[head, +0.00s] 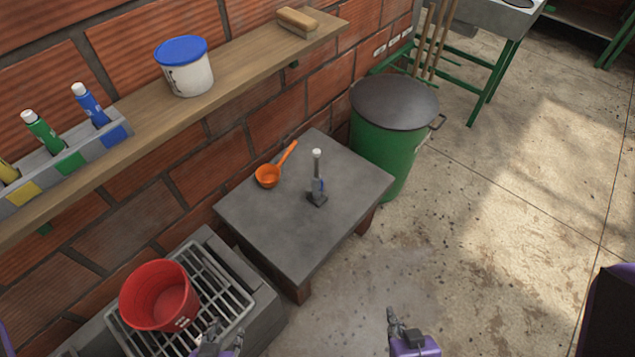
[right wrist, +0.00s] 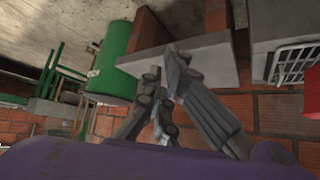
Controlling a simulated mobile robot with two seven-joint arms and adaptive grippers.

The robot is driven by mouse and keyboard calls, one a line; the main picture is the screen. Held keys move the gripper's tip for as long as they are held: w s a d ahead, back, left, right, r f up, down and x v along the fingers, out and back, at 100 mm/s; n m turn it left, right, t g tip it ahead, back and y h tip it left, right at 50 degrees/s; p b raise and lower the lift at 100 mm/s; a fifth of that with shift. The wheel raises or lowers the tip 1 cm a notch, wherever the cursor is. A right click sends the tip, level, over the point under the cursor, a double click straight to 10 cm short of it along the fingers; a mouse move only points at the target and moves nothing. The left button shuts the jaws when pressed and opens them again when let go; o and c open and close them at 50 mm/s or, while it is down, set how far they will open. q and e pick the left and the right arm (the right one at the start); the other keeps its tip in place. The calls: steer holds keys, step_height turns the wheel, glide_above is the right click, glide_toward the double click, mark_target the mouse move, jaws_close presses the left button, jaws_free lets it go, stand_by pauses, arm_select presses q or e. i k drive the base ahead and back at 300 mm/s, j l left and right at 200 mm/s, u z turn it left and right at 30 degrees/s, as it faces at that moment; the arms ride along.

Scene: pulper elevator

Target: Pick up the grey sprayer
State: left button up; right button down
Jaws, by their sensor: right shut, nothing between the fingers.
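A slim grey sprayer (head: 317,189) with a white top and a small blue mark stands upright on the dark grey stone table (head: 290,235). My right gripper (head: 393,318) is at the bottom of the head view, in front of the table and right of it, well apart from the sprayer. It is shut and empty, and its fingers also show in the right wrist view (right wrist: 168,62). My left gripper (head: 213,335) is at the bottom, by the red bucket and grate; I cannot tell how far its fingers are apart. I cannot make out the sprayer in the right wrist view.
An orange ladle (head: 268,176) lies on the table left of the sprayer. A lidded green barrel (head: 376,150) stands behind right. A red bucket (head: 159,296) sits on a metal grate (head: 215,285). A wooden shelf (head: 240,65) runs above. The floor at right is clear.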

mark_target(316, 197)
steer(key=i+l, duration=0.2)
steer(key=l, duration=0.2)
steer(key=i+l, duration=0.15)
steer(key=l, duration=0.2)
steer(key=i+l+u, duration=0.1)
steer(key=l, duration=0.25)
steer(key=i+l+u, duration=0.1)
steer(key=l, duration=0.25)
steer(key=i+l+u, duration=0.15)
steer(key=l, duration=0.2)
